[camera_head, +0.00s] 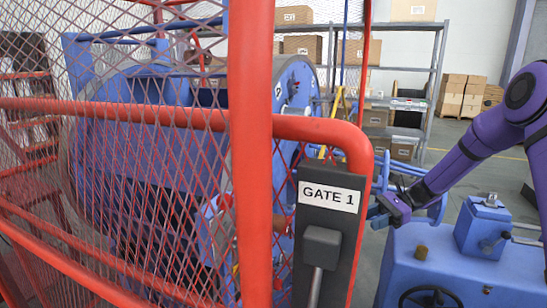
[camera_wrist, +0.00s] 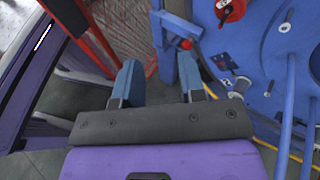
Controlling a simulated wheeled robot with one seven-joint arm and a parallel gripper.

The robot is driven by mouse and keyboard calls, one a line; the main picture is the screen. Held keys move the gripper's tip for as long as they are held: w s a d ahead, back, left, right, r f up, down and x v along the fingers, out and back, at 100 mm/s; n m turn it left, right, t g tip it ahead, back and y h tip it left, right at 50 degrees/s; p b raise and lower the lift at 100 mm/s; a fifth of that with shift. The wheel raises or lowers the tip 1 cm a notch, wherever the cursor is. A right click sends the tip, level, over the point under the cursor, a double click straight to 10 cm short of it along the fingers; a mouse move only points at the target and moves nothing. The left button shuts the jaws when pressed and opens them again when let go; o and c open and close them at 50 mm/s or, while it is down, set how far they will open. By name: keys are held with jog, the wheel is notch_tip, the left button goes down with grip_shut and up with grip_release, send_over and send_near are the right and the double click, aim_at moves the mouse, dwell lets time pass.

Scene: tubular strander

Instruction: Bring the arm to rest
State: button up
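My purple arm (camera_head: 465,155) reaches in from the right in the head view. My gripper (camera_head: 375,212) is at its end, just right of the gate's black latch plate and partly hidden by the red gate frame. In the wrist view the two blue-grey fingers of my gripper (camera_wrist: 160,78) stand apart, with nothing seen held between them. A blue post with a red knob (camera_wrist: 186,44) lies beyond the fingers; I cannot tell whether they touch it.
The red mesh gate (camera_head: 252,150) labelled GATE 1 (camera_head: 328,197) fills the left and middle. Behind it is the blue strander drum (camera_head: 130,150). A blue machine box (camera_head: 460,265) stands at lower right. Shelves with cardboard boxes (camera_head: 302,46) are at the back. Floor shows at right.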

jog(key=s+a+r+n+h, duration=0.2)
jog(key=s+r+n+h, duration=0.35)
jog(key=s+r, duration=0.45)
jog(key=s+d+r+n+t+h, duration=0.2)
jog(key=s+r+n+t+h, duration=0.2)
jog(key=s, duration=0.8)
jog(key=s+d+r+n+t+h, duration=0.2)
jog(key=s+r+n+t+h, duration=0.2)
jog(key=s+r, duration=0.5)
jog(key=shift+s+r+t+h, duration=0.15)
jog(key=shift+s+t+h, duration=0.3)
jog(key=shift+s, duration=1.8)
